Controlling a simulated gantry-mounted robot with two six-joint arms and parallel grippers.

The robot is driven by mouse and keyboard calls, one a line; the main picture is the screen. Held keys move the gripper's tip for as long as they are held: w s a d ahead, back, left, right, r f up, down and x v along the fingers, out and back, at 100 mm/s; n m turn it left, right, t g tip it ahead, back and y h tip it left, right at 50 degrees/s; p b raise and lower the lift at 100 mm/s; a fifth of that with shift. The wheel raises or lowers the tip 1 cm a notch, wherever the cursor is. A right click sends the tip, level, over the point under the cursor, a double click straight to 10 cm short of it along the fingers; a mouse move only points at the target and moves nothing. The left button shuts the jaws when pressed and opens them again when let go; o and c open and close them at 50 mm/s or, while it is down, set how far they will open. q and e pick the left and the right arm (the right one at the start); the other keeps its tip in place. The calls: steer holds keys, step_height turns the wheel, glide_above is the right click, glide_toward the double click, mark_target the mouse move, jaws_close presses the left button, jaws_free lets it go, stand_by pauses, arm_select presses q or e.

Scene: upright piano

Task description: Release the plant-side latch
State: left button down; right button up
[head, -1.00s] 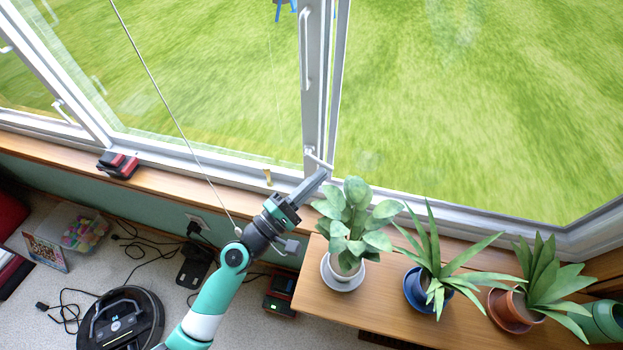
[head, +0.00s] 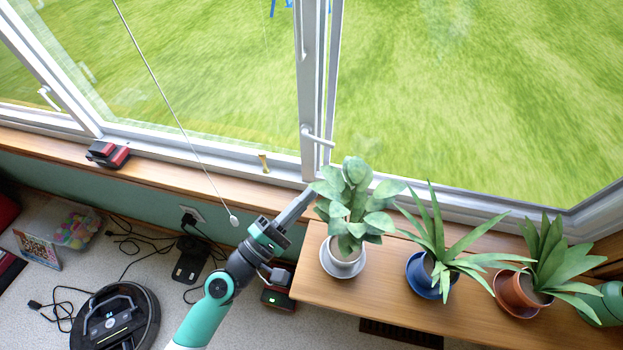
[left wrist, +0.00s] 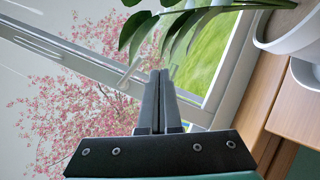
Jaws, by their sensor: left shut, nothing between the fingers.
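The white window latch (head: 318,138) beside the plants sits low on the white upright between the two panes. Its lever sticks out to the right, sloping slightly down. My left gripper (head: 309,191) is shut and empty. Its tip is below the latch and apart from it in the head view, close to the leaves of the nearest plant (head: 346,205). In the left wrist view, the shut fingers (left wrist: 157,80) point toward the window, and a pale bar (left wrist: 130,73) shows just beside their tips; I cannot tell for sure that it is the latch. My right gripper is not in view.
Two more potted plants (head: 436,250) (head: 530,275) stand on the wooden bench (head: 330,285). A red and black block (head: 108,154) lies on the sill. A pull cord (head: 180,120) hangs left of my arm. Another latch (head: 48,98) is at the far left.

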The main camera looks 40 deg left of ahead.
arm_select(q)
steer(key=s+f, duration=0.1)
steer(key=s+d+f+b, duration=0.1)
steer(key=s+f+b, duration=0.1)
steer(key=s, duration=0.1)
steer(key=shift+s+d, duration=0.1)
steer(key=shift+d, duration=0.1)
stand_by(0.3)
